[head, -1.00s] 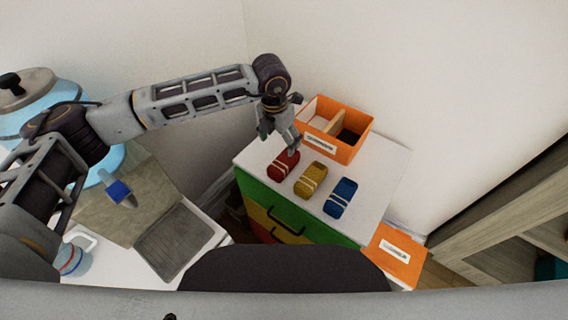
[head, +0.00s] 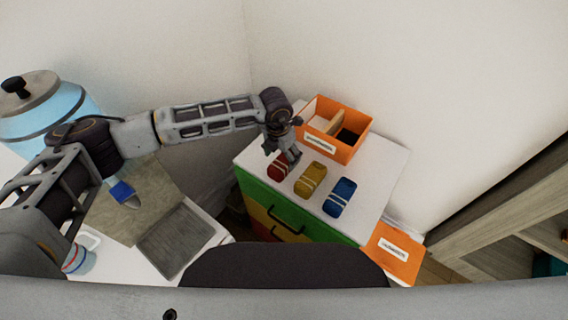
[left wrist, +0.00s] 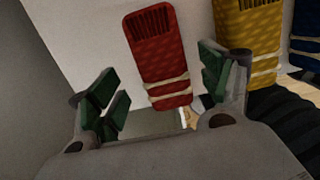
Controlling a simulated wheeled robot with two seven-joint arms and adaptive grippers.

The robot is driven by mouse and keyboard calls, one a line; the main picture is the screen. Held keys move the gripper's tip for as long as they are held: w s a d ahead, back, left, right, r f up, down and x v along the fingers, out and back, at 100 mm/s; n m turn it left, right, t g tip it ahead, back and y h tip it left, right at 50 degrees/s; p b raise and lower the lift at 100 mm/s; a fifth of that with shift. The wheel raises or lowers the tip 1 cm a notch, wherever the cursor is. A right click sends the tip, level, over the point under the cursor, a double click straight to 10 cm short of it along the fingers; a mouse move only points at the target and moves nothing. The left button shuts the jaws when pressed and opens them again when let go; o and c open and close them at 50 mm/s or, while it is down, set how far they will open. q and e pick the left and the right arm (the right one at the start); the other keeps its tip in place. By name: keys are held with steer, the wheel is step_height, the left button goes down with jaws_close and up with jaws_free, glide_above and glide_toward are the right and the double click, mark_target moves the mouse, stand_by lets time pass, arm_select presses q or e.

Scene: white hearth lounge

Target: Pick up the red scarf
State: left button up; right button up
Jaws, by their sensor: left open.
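The red scarf (head: 279,168), a rolled bundle with pale bands, lies on the white top of the dresser, leftmost of three bundles. My left gripper (head: 291,157) is just above it in the head view and covers part of it. In the left wrist view the red scarf (left wrist: 157,57) shows between the two open green-padded fingers (left wrist: 160,88), its banded end nearest the gripper. The fingers stand on either side and do not grip it. My right gripper is not in view.
A yellow scarf (head: 310,180) and a blue scarf (head: 340,197) lie to the right. An orange divided box (head: 345,150) stands behind them. An orange labelled panel (head: 393,254) is at the front right. Walls (head: 400,70) close in behind the dresser.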

mark_target(284, 159)
arm_select(q)
steer(key=shift+d+f+p, duration=0.15)
steer(key=shift+f+p, duration=0.2)
steer(key=shift+f, duration=0.35)
step_height(284, 159, down, 3)
steer(key=shift+w+d+r+p, duration=0.1)
steer(key=shift+d+r+p, duration=0.05)
steer(key=shift+p, duration=0.25)
steer(key=shift+w+f, duration=0.1)
steer(key=shift+f, duration=0.45)
steer(key=shift+c, duration=0.4)
steer(key=c, duration=1.1)
steer(key=shift+o, duration=0.2)
steer(key=shift+r, duration=0.1)
